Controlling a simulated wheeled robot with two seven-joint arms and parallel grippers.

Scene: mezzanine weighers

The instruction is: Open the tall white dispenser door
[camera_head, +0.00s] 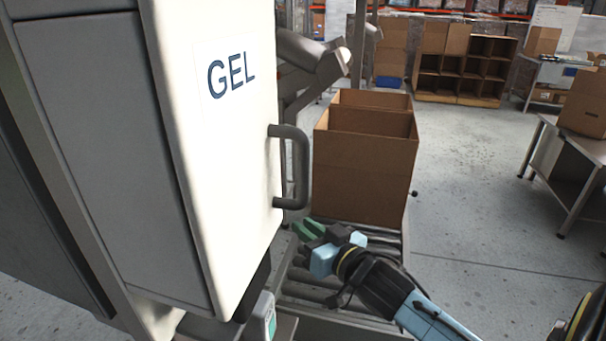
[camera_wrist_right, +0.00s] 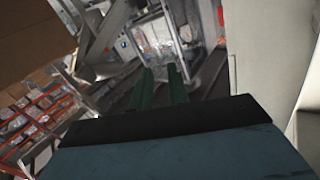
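The tall white dispenser door (camera_head: 215,130) is marked GEL and fills the left of the head view. It looks shut against its grey cabinet (camera_head: 105,150). A grey bar handle (camera_head: 303,168) stands upright on the door's right edge. My right gripper (camera_head: 306,230) has green fingers and is just below the handle's lower end, not around it. In the right wrist view, its two fingers (camera_wrist_right: 163,86) are a little apart with nothing between them. A pale surface at that view's right may be the dispenser. My left gripper is not in view.
An open cardboard box (camera_head: 365,165) stands on a roller conveyor (camera_head: 310,290) behind my right gripper. A metal table (camera_head: 575,140) stands at the right, and a wooden cubby shelf (camera_head: 465,70) at the back. The floor between them is clear.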

